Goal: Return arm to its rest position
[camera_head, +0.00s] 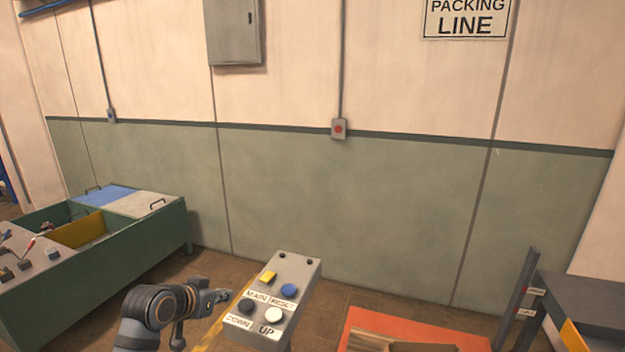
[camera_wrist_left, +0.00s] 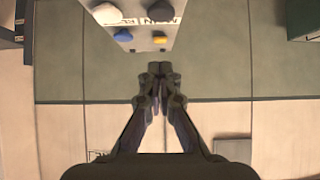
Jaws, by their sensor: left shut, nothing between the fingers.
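My left gripper (camera_head: 224,296) is shut and empty, just left of a grey control box. In the left wrist view its closed fingertips (camera_wrist_left: 160,68) point toward the wall, near the box's edge. The control box (camera_head: 305,279) has a yellow button (camera_head: 268,277) and a blue button (camera_head: 289,290) above the labels MAIN and RESET. A black button (camera_head: 246,306) and a white button (camera_head: 274,314) sit by DOWN and UP. The box also shows upside down in the left wrist view (camera_wrist_left: 143,40). I see no contact with a button. My right gripper is not in view.
A green cabinet (camera_head: 150,240) with blue and pale lids, a yellow part and a control panel stands at left. An orange surface (camera_head: 365,325) bearing brown material lies right of the box. A dark table (camera_head: 590,300) stands at far right. The wall (camera_head: 400,210) behind is clear low down.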

